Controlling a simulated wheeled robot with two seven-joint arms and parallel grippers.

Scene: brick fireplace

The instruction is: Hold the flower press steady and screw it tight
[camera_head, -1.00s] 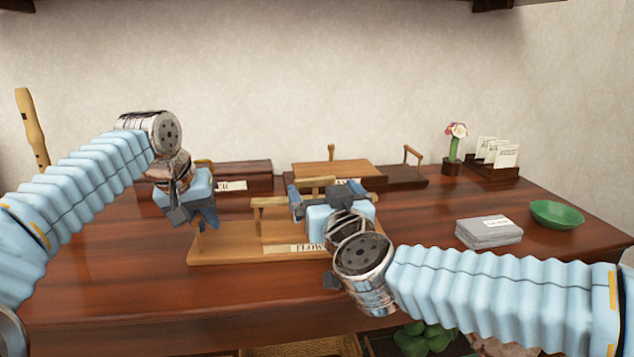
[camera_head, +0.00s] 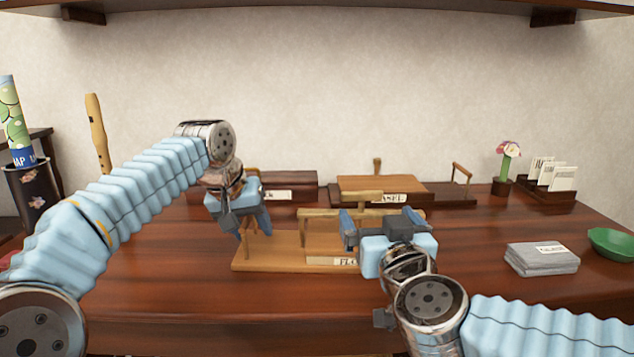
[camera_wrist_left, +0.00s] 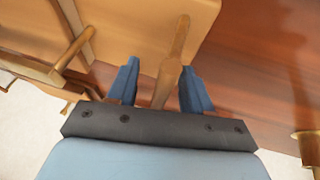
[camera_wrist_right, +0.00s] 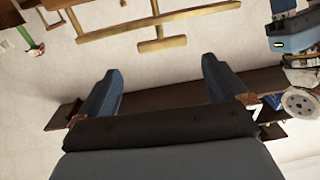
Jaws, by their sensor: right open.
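The flower press (camera_head: 275,266) is a light wooden base on the desk, with a partly hidden label that starts "FLO". My left gripper (camera_head: 255,223) is at the press's left end. Its open fingers straddle a wooden post (camera_wrist_left: 172,65), with a gap on one side in the left wrist view. My right gripper (camera_head: 380,228) is open and empty in front of the bars, hiding the press's right part.
Behind stand a dark wooden box (camera_head: 276,185) and a wooden-topped stand (camera_head: 385,188). A grey stack (camera_head: 541,262), a green bowl (camera_head: 613,243), a flower in a pot (camera_head: 505,170) and a card holder (camera_head: 549,190) are at the right. Free desk surface lies left of the press.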

